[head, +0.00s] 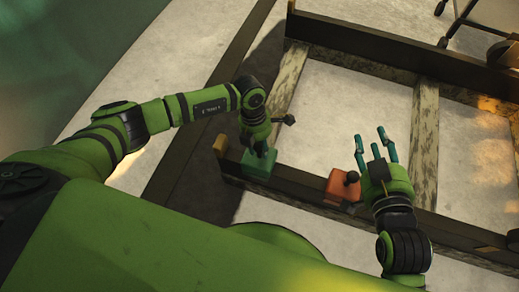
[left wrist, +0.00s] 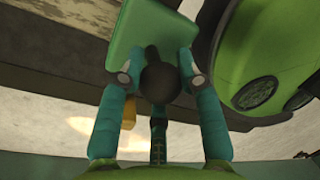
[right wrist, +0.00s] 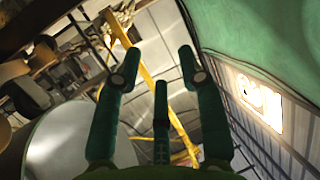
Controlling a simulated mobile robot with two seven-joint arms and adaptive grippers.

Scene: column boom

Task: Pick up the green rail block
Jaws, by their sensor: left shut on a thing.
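The green rail block (head: 259,165) is at the left part of the near dark rail in the head view. My left gripper (head: 261,149) comes down on it from above. In the left wrist view the green block (left wrist: 150,35) shows beyond the fingertips. My left gripper (left wrist: 158,77) is shut on the dark round knob of the block, with fingers on both sides. Whether the block touches the rail is hard to tell. My right gripper (head: 374,145) is open and empty above the near rail. Its spread fingers (right wrist: 158,70) also show in the right wrist view.
An orange block (head: 341,187) with a dark knob sits on the near rail (head: 300,186), between the green block and my right gripper. A far dark rail (head: 390,50) and mottled crossbars (head: 424,130) complete a frame on the pale floor (head: 340,95).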

